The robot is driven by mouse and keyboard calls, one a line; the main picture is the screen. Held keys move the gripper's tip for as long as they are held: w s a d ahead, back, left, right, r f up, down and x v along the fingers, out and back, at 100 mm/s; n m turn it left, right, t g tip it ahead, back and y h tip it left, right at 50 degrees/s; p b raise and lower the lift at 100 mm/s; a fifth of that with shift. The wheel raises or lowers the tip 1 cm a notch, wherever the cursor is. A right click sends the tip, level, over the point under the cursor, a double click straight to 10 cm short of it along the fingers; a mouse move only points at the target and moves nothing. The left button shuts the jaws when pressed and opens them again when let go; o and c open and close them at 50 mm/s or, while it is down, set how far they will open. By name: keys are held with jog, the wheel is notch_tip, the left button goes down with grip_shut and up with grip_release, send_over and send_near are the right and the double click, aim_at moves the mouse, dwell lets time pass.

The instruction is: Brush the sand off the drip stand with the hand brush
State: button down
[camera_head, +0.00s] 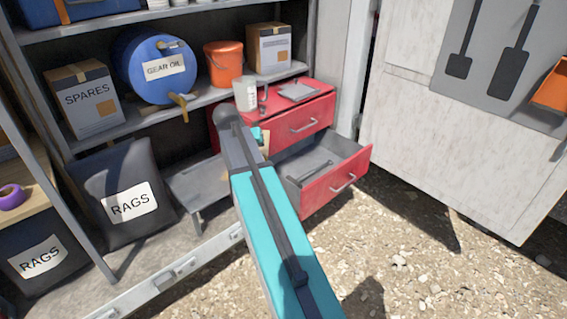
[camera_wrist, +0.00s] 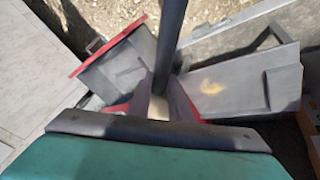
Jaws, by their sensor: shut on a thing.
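The drip stand (camera_head: 198,184) is a low grey metal stand on the floor of the cabinet, below the blue drum. In the wrist view its grey top (camera_wrist: 240,90) carries a tan patch of sand (camera_wrist: 211,86). My gripper (camera_head: 258,134) is mostly hidden behind my teal arm, to the right of the stand. It is shut on the hand brush, of which only a small pale part (camera_head: 265,146) shows; a pale piece also shows in the wrist view (camera_wrist: 158,108). The brush appears apart from the sand patch. Most of the brush is hidden.
A red drawer unit (camera_head: 318,112) stands right of the stand, its lower drawer (camera_head: 338,182) open with a tool inside. The gear oil drum (camera_head: 150,92) and its tap overhang the stand. A black rags bag (camera_head: 105,180) is at left. Open gravel lies in front.

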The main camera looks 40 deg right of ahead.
jog(key=a+r+n+t+y, duration=0.1)
jog(key=a+r+n, duration=0.2)
jog(key=a, duration=1.2)
jog(key=w+a+r+n+t, duration=0.1)
jog(key=a+r+n, duration=0.2)
jog(key=a, duration=1.2)
jog(key=shift+w+r+n+t+y, duration=0.2)
jog(key=shift+r+n+t+y, duration=0.15)
jog(key=shift+r, duration=1.05)
